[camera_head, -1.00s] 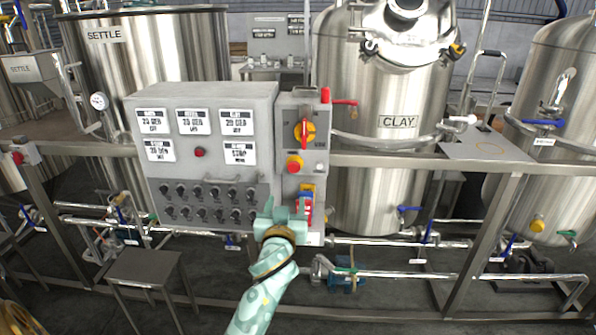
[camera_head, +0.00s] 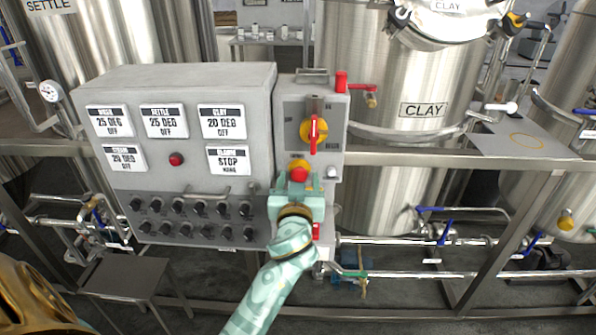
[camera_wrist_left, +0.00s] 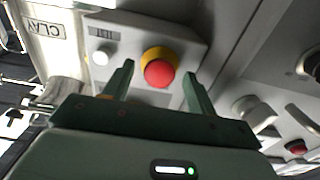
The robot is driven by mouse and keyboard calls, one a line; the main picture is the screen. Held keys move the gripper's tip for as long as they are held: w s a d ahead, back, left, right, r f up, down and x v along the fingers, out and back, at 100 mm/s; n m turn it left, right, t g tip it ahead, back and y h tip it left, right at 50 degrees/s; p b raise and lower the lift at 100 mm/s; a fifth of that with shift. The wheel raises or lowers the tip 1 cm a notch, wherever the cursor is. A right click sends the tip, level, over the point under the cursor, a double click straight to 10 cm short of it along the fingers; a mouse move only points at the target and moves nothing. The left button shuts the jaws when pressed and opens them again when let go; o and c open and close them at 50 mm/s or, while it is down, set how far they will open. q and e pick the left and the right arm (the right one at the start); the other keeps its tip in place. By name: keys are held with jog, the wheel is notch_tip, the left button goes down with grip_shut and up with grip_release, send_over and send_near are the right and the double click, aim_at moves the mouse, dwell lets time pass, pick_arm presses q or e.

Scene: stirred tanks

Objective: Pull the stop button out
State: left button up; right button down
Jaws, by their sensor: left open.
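The stop button is a red mushroom head on a yellow collar, on the narrow grey panel right of the main control box. In the head view the red stop button (camera_head: 299,174) shows just above my left gripper (camera_head: 297,186). In the left wrist view the stop button (camera_wrist_left: 159,72) sits between the two green fingers of the left gripper (camera_wrist_left: 157,88). The fingers are open, one on each side of the button, with gaps between them and it. Whether the fingertips reach the panel is hard to tell. My right gripper is not in view.
A red and yellow rotary switch (camera_head: 314,130) is above the button. A small white button (camera_wrist_left: 101,56) sits beside it. The control box (camera_head: 185,85) carries labels, a red lamp (camera_head: 176,159) and several black knobs. A steel rail (camera_head: 420,158) runs to the right.

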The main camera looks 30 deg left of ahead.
pick_arm(q)
jog(key=shift+r, duration=0.1)
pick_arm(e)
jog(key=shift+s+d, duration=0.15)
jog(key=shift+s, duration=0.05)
pick_arm(q)
grip_shut()
jog(key=shift+s+d, duration=0.2)
jog(key=shift+s, duration=0.15)
jog(key=shift+s+d, duration=0.1)
jog(key=shift+d, duration=0.05)
jog(key=shift+c, duration=2.2)
grip_release()
jog(key=o, duration=0.4)
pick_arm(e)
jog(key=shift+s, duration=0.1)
pick_arm(q)
jog(key=shift+o, duration=0.2)
